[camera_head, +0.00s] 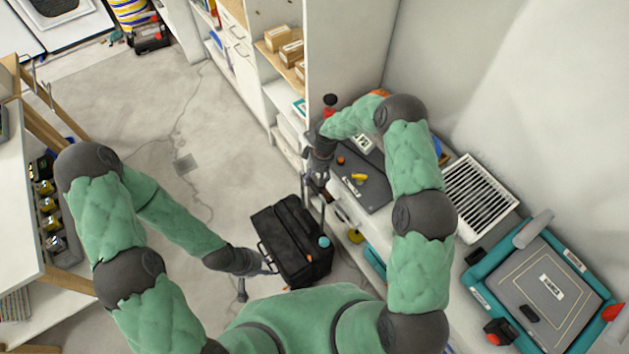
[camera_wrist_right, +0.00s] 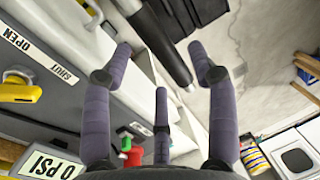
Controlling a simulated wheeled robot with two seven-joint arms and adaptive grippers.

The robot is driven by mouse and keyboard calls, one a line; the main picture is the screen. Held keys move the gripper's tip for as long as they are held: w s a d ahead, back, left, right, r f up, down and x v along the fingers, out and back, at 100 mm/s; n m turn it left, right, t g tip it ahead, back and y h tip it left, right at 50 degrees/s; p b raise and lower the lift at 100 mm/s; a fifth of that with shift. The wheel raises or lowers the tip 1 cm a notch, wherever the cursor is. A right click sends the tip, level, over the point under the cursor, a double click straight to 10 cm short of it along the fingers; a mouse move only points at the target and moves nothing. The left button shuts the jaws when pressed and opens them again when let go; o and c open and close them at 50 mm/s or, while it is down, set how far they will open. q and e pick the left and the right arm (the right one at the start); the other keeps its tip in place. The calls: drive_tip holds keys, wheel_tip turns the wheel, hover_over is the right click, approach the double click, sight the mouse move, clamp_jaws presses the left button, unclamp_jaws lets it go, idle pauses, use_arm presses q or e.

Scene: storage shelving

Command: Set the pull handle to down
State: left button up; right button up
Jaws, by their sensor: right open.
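A black wheeled case (camera_head: 297,240) stands on the floor, with its pull handle (camera_head: 304,198) raised towards my right gripper. In the right wrist view the thick dark grip of the pull handle (camera_wrist_right: 165,45) lies beyond and between the spread fingertips. My right gripper (camera_head: 318,178) is open and empty above the case, beside the shelf edge; it also shows in the right wrist view (camera_wrist_right: 160,68). I see no clear contact with the handle. My left gripper (camera_head: 260,270) is low at the left side of the case; whether its fingers are open or shut is unclear.
A grey panel (camera_head: 370,192) with a yellow knob (camera_head: 358,178) lies on the shelf close to my right arm. A vented white box (camera_head: 480,192) and a teal-edged case (camera_head: 545,290) are further right. Floor (camera_head: 150,110) left of the shelving is largely clear.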

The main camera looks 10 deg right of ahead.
drive_tip(key=shift+s+a+f, duration=0.1)
drive_tip(key=shift+a+f, duration=0.1)
drive_tip(key=shift+f, duration=0.9)
clamp_jaws()
drive_tip(key=shift+f, duration=0.1)
wheel_tip(320, 180, down, 23)
drive_tip(key=b, duration=1.8)
drive_tip(key=shift+f, duration=0.2)
